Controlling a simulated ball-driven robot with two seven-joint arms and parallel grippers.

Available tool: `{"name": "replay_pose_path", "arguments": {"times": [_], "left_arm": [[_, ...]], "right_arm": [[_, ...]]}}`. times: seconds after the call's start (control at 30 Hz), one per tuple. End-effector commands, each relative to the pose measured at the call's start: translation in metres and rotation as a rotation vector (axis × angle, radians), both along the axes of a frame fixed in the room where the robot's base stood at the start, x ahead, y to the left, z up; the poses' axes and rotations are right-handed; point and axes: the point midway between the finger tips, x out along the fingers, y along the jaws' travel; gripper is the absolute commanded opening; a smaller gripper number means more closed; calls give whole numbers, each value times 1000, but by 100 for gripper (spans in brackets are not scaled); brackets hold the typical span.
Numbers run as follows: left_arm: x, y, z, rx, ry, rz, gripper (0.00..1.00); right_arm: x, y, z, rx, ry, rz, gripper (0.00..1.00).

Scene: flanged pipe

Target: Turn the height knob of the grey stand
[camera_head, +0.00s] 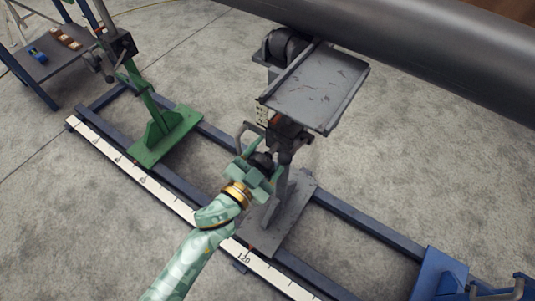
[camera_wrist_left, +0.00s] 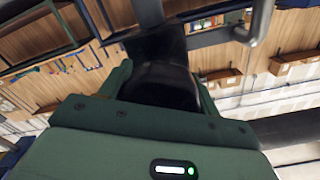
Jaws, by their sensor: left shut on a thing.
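The grey stand (camera_head: 300,205) stands on the blue rails in the middle of the head view, with a flat grey tray (camera_head: 318,88) and rollers at its top. A dark, rounded knob (camera_head: 262,160) is on its near side, below the tray. My left gripper (camera_head: 262,166) is at this knob, with its green fingers on either side. In the left wrist view, the gripper's green fingers are shut on the black knob (camera_wrist_left: 160,88), which fills the space between them. The fingers partly cover the knob. My right gripper is not in view.
A large dark pipe (camera_head: 420,50) runs above the stand. A green stand (camera_head: 160,135) is to the left, and a blue stand (camera_head: 440,275) is at the lower right. A white scale (camera_head: 140,175) runs along the near rail. A small bench (camera_head: 50,60) is at the upper left.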

Motion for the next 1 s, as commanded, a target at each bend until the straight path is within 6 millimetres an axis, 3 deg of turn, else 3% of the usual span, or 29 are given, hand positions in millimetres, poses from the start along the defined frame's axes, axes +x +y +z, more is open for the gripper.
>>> {"name": "replay_pose_path", "arguments": {"times": [0.5,1.0], "left_arm": [[-1,0,-1,254,-182,-1,39],[-1,0,-2,294,-210,-1,39]], "right_arm": [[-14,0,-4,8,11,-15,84],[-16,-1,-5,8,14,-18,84]]}}
